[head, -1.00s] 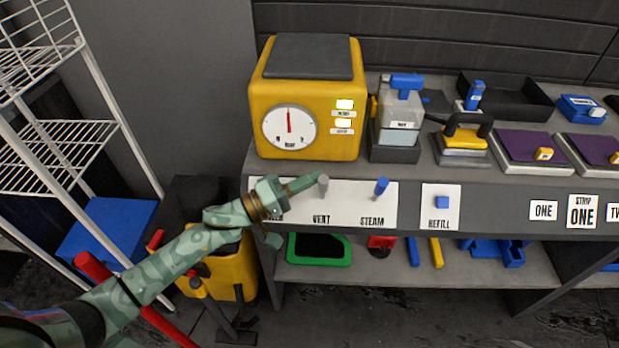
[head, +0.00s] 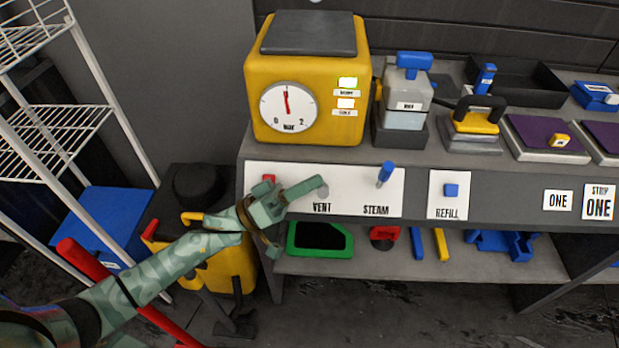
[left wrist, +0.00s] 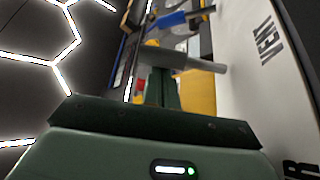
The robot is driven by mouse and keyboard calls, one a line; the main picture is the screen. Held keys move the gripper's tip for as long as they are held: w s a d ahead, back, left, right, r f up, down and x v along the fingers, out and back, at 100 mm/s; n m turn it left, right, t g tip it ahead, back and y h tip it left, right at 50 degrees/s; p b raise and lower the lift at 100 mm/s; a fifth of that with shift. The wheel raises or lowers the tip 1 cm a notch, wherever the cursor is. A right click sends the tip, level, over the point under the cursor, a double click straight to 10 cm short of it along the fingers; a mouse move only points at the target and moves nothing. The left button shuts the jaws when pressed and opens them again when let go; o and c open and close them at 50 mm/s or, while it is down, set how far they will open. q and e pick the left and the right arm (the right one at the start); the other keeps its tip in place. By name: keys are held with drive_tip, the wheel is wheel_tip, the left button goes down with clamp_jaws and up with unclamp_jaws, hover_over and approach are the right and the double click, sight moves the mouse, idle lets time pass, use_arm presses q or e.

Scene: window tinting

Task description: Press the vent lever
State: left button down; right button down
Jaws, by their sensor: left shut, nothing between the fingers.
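The grey vent lever (head: 323,193) sticks out of the white panel (head: 350,185) just above the VENT label. My left gripper (head: 321,183) is shut and empty, with its fingertips over the lever and seemingly against it. They hide part of the lever. In the left wrist view, the grey lever (left wrist: 207,65) pokes out of the panel beside the VENT label, close against the green fingers of my left gripper (left wrist: 165,70). The view does not settle whether they touch. My right gripper is not in view.
The blue STEAM lever (head: 385,173) stands to the right, and a red control (head: 269,179) shows to the left behind my gripper. A yellow machine with a dial (head: 288,106) stands above. A REFILL button (head: 451,190) lies farther right. A wire rack (head: 60,140) stands at left.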

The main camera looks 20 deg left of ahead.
use_arm(q)
drive_tip(key=shift+s+d+f+m+g+h, duration=0.15)
drive_tip(key=shift+s+f+m+h, duration=0.2)
drive_tip(key=shift+f+m, duration=0.25)
drive_tip(key=shift+s+d+f+m+g+h, duration=0.15)
drive_tip(key=shift+s+f+m+h, duration=0.2)
drive_tip(key=shift+m, duration=0.35)
drive_tip(key=shift+f, duration=0.2)
drive_tip(key=shift+a, duration=0.1)
drive_tip(key=b+v, duration=0.1)
drive_tip(key=v, duration=1.1)
drive_tip(key=shift+r, duration=0.1)
